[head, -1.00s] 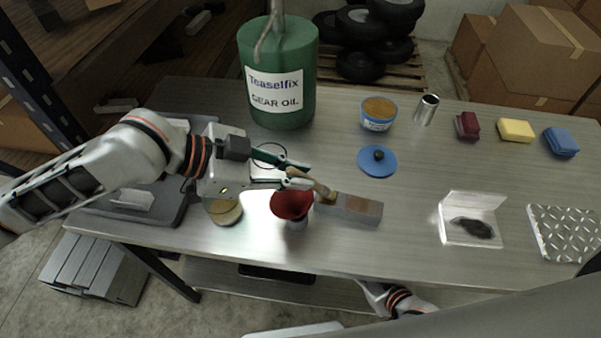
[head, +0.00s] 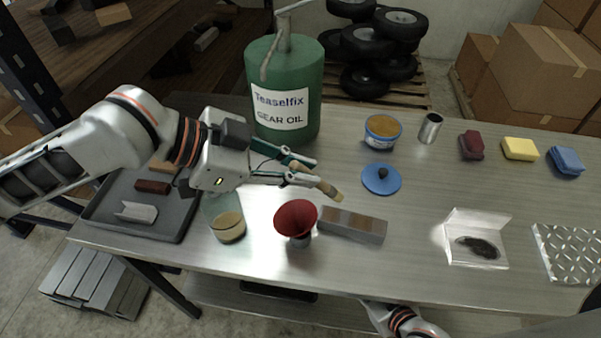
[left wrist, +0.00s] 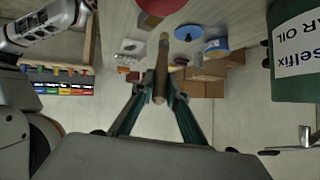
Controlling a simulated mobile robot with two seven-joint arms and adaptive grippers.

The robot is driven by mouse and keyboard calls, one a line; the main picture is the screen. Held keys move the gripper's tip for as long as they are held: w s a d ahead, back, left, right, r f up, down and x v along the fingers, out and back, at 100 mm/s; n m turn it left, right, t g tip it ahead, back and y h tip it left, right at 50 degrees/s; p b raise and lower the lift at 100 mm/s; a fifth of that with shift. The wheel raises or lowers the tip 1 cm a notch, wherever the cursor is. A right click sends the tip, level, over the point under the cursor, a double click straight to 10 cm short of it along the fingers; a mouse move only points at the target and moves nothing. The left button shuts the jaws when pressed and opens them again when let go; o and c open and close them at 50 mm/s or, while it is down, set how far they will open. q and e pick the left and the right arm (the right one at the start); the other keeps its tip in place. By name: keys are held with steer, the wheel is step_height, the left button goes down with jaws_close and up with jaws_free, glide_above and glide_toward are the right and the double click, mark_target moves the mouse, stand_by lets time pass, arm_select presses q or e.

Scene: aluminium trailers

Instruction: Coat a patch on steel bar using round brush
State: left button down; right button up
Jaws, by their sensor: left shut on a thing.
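The steel bar (head: 352,226) lies flat on the metal table, with brownish patches on its upper face. My left gripper (head: 314,173) is shut on the round brush (head: 329,190), above and behind the bar's left end. The brush's pale tip appears clear of the bar. In the left wrist view, the brush (left wrist: 161,65) points away between the fingers (left wrist: 160,98). My right arm shows only in part at the bottom of the head view, and its gripper cannot be made out.
A blue lid (head: 381,179) and open tin (head: 382,131) lie behind. The green oil can (head: 284,85) stands behind my left gripper. Table space right of the lid is clear.

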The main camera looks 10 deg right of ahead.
arm_select(q)
steer(key=shift+r, duration=1.5)
stand_by(0.7)
